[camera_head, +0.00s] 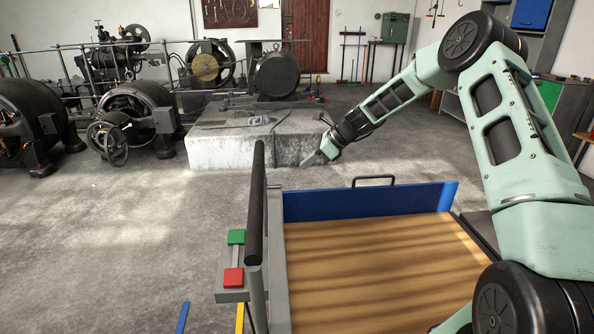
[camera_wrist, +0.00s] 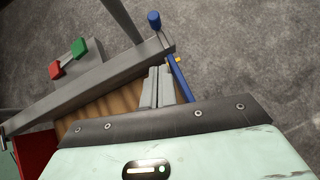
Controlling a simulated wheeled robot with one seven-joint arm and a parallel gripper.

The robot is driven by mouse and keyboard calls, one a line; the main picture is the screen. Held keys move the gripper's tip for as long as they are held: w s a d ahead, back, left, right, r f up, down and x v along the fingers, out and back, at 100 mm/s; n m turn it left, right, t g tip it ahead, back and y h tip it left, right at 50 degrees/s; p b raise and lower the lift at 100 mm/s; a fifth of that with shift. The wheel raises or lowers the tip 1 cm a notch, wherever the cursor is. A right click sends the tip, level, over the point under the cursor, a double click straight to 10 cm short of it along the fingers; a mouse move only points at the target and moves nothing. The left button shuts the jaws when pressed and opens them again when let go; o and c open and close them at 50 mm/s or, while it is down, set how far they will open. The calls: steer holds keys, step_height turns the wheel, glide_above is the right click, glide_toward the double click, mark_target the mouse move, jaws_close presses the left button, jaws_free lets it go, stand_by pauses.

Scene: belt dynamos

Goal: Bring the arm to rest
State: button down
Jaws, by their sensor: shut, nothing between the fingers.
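My arm reaches out from the right in the head view, bent at the elbow. My gripper (camera_head: 318,158) is at its far end, pointing down and left, in the air beyond the far blue wall of a wood-floored cart (camera_head: 370,201). In the wrist view, the gripper fingers (camera_wrist: 157,88) are together with nothing between them. Part of the wooden floor (camera_wrist: 100,112) shows behind them. Whether the arm is moving cannot be told from these frames.
A green block (camera_head: 236,237) and a red block (camera_head: 232,278) sit on a grey ledge beside a dark upright bar (camera_head: 256,200). A concrete plinth (camera_head: 225,150) with a belt dynamo (camera_head: 278,76) stands behind. More machines stand at left. Open floor lies between.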

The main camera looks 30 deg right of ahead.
steer(key=shift+s+d+r, duration=0.25)
steer(key=shift+r, duration=0.05)
stand_by(0.4)
steer(key=s+a+r+n+g+h, duration=0.1)
steer(key=s+a+n+h, duration=0.15)
steer(key=s+n, duration=0.65)
steer(key=s+a+r+n+g+h, duration=0.1)
steer(key=s+a+r+n+h, duration=0.15)
steer(key=s+n, duration=0.75)
steer(key=s+a+r+n+g+h, duration=0.15)
steer(key=s+a+n, duration=0.35)
steer(key=s, duration=0.7)
steer(key=s+a+r+n+g+p, duration=0.1)
steer(key=s+a+r+n+p, duration=0.3)
steer(key=s+a, duration=0.3)
steer(key=s+a+r+n+g+p, duration=0.1)
steer(key=s+a+r+n+p, duration=0.3)
steer(key=s+a, duration=0.3)
steer(key=a+r+n, duration=0.1)
steer(key=a, duration=0.2)
steer(key=shift+s, duration=0.15)
steer(key=shift+r, duration=0.1)
